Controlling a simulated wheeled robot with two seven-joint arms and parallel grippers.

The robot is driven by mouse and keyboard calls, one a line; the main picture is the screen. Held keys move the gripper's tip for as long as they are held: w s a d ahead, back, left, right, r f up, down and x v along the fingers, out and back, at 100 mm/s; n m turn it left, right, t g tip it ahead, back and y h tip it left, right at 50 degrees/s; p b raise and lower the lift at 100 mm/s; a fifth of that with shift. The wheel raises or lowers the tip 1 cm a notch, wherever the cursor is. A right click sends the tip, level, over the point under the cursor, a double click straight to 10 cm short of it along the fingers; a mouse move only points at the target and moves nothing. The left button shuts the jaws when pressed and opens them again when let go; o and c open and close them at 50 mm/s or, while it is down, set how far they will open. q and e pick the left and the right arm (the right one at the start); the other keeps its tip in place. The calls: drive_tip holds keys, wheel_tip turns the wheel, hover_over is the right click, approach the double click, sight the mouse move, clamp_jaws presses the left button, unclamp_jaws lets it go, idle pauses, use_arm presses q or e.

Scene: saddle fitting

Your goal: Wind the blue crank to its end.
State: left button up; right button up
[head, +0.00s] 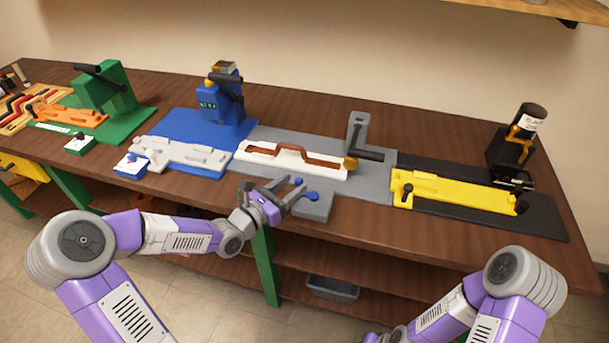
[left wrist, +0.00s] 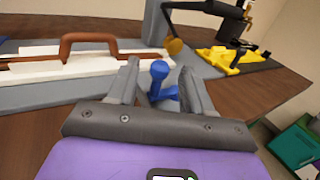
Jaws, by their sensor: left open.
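The blue crank (head: 312,196) sits on a small grey box at the front edge of the grey station. In the left wrist view its upright knob (left wrist: 158,70) stands between my fingers, with a short blue arm at its foot. My left gripper (head: 291,190) is open, with one finger on each side of the knob; it also shows in the left wrist view (left wrist: 160,88). Whether a finger touches the knob I cannot tell. My right gripper is out of view; only part of that arm shows at the lower right.
Behind the crank, a white block with a brown handle (head: 290,155) lies on the grey plate (head: 225,187). A grey post with a black lever (head: 367,154) stands close by. A yellow fixture (head: 460,192) is right, blue (head: 220,105) and green (head: 105,85) stations left.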

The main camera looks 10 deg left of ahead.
sight(296, 183)
use_arm(q)
drive_tip(key=b+x, duration=0.1)
drive_tip(key=x, duration=0.3)
drive_tip(key=shift+s+f+b, duration=0.1)
drive_tip(key=shift+f+b, duration=0.1)
drive_tip(key=shift+b, duration=0.15)
drive_tip(key=shift+w+d+r, duration=0.1)
drive_tip(key=shift+w+d, duration=0.2)
drive_tip(key=shift+w, duration=0.25)
drive_tip(key=shift+c, duration=0.3)
clamp_jaws()
